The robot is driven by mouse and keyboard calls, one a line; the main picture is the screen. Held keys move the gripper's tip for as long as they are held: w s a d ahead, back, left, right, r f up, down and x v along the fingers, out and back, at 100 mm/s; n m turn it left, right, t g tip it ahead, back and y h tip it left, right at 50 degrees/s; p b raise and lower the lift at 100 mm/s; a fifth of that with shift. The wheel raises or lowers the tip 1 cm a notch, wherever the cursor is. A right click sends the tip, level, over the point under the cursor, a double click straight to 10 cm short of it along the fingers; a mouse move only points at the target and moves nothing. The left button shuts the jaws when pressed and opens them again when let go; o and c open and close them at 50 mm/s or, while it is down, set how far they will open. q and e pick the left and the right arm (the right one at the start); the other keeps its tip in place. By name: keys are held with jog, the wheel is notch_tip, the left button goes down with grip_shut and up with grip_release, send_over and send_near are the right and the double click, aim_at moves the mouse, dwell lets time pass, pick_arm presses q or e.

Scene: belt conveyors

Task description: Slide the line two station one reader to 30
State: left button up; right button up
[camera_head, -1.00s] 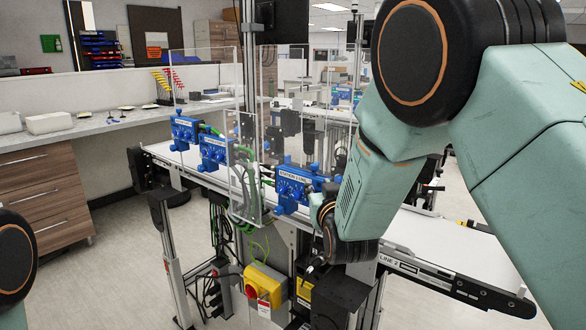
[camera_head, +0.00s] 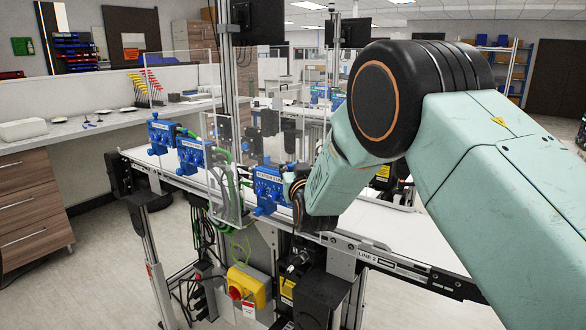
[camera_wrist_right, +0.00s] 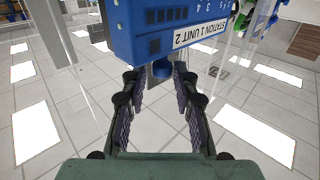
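A blue reader (camera_head: 268,186) with a white label is mounted at the near side of the conveyor marked LINE 2, just left of my right wrist. In the right wrist view the blue reader (camera_wrist_right: 150,30) fills the top, with a label reading STATION 1 UNIT 2 and a number scale partly cut off. A small blue knob (camera_wrist_right: 162,69) sticks out from its edge. My right gripper (camera_wrist_right: 156,82) is open, its two dark fingers apart on either side of the knob. In the head view its fingers are hidden by my wrist. My left gripper is out of view.
Two more blue readers (camera_head: 193,155) (camera_head: 160,132) stand farther left along the white belt (camera_head: 400,230). A clear guard panel (camera_head: 225,165) with green cables stands between them and the near reader. A yellow switch box (camera_head: 248,286) hangs below.

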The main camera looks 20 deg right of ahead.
jog(key=shift+a, duration=0.15)
jog(key=shift+w+a+f, duration=0.1)
jog(key=shift+w+f, duration=0.05)
jog(key=shift+w, duration=0.1)
jog(key=shift+d+f, duration=0.1)
jog(key=shift+d, duration=0.1)
jog(key=c, duration=0.3)
jog(key=shift+a, duration=0.1)
grip_shut()
